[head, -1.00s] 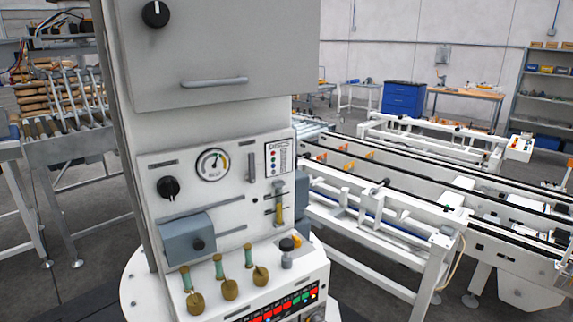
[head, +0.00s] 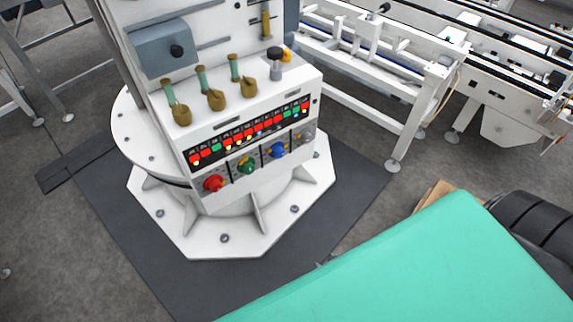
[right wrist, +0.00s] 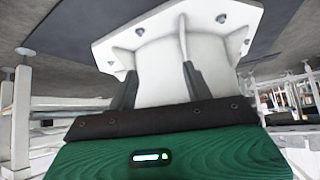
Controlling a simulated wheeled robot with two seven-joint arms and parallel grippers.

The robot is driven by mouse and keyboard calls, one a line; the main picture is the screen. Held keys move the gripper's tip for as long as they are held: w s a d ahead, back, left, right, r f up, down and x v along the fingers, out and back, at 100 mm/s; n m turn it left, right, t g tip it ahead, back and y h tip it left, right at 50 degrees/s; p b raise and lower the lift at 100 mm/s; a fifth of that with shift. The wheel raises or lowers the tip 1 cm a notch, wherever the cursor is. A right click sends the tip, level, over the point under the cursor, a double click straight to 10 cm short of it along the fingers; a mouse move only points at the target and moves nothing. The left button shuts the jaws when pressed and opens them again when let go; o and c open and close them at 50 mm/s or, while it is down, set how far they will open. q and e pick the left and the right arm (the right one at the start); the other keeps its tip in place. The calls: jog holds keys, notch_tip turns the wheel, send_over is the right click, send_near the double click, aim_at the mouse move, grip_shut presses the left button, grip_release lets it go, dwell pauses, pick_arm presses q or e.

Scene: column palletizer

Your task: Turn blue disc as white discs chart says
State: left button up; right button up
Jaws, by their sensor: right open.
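The blue disc (head: 277,150) is on the front lower panel of the white machine in the head view. It sits in a row with a red disc (head: 213,184), a green disc (head: 246,166) and a grey-white disc (head: 306,132). The DISCS chart is out of the frame now. My right gripper (right wrist: 158,68) shows in the right wrist view with its two dark fingers apart and nothing between them. Behind them is the machine's white flanged base. I cannot make out the right gripper's fingers in the head view. My left gripper is not in view.
Above the discs is a strip of red and green lights (head: 250,132). Brass-tipped levers (head: 212,100) and a black-topped knob (head: 275,58) stand on the ledge. A white conveyor frame (head: 410,105) stands right. A teal surface covers the lower right.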

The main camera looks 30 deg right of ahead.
jog(key=w+r+t+b, duration=0.2)
jog(key=w+r, duration=0.4)
jog(key=t+y+b, duration=0.3)
jog(key=t+b, duration=0.4)
send_near(283, 154)
jog(key=shift+m, duration=0.3)
jog(key=w, duration=0.3)
jog(key=w+a, duration=0.1)
jog(key=w, duration=0.2)
jog(key=shift+a+f, duration=0.15)
jog(key=shift+a, duration=0.05)
jog(key=shift+w+a, duration=0.2)
jog(key=shift+w, duration=0.65)
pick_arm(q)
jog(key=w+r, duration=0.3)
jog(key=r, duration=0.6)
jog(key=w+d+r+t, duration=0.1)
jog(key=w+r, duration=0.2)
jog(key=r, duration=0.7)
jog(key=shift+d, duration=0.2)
pick_arm(e)
jog(key=shift+w, duration=0.1)
jog(key=shift+d, duration=0.1)
jog(key=shift+c, duration=0.4)
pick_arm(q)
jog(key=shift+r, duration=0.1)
pick_arm(e)
jog(key=c, duration=0.9)
